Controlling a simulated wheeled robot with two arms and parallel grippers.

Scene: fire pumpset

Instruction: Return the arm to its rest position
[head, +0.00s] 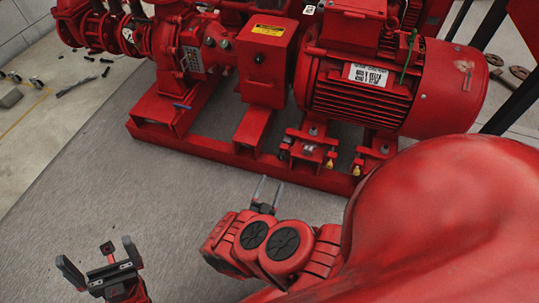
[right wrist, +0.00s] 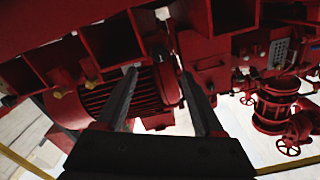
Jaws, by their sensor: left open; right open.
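My right arm is red and fills the lower right of the head view. Its gripper (head: 267,190) points at the front edge of the red base frame (head: 215,157), with two thin grey fingers apart and nothing between them. In the right wrist view this gripper (right wrist: 160,78) is also open and empty, with the pumpset behind its fingers. My left gripper (head: 97,255) is at the lower left of the head view, over the grey floor, open and empty.
Pump parts (head: 185,40) are at the upper left. Small dark tools (head: 78,85) lie on the floor at far left. The grey floor at left centre is clear.

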